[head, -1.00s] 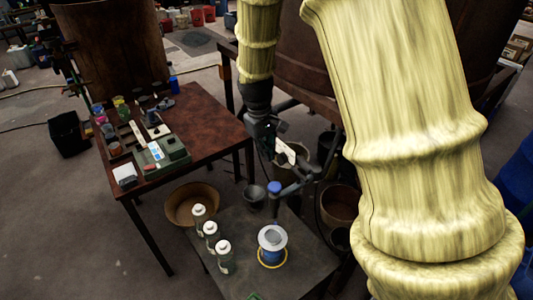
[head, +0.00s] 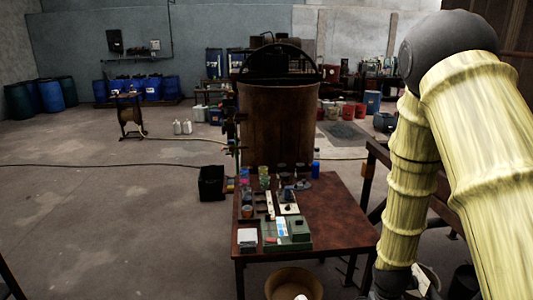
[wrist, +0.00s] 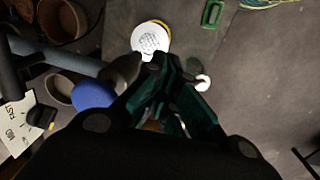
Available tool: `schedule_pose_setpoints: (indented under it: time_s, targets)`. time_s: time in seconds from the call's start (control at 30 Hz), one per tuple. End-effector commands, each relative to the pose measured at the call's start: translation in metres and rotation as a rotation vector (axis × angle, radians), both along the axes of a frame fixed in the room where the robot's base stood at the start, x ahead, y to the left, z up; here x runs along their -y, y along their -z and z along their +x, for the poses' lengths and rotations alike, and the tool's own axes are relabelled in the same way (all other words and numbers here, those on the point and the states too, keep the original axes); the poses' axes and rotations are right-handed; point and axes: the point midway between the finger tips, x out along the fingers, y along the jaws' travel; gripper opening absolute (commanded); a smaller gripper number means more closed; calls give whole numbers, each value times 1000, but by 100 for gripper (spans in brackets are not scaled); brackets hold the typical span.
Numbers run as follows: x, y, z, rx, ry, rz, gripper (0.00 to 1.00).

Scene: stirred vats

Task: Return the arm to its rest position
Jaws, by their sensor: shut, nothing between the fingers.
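My yellow-sleeved arm (head: 480,150) fills the right side of the head view, bent at a dark elbow joint (head: 450,45). Its lower part runs down to the bottom edge, where the gripper itself is out of the head picture. In the wrist view my gripper (wrist: 174,68) points away from the camera, with dark green fingers that are shut and hold nothing. Beyond the fingertips lies a white-topped spool (wrist: 150,38), and a white bottle cap (wrist: 202,82) shows beside the right finger.
A blue knob (wrist: 92,93) and a speed label plate (wrist: 20,125) are close at the left in the wrist view. A brown table (head: 335,220) with bottles and instruments stands left of the arm. A rusty vat (head: 280,125) stands behind it.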

Motion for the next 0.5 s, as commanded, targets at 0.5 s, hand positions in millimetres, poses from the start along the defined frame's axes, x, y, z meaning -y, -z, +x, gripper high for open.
schedule_pose_setpoints:
  time_s: [0.5]
  targets:
    - [-48,158,-129,8,40,50,0]
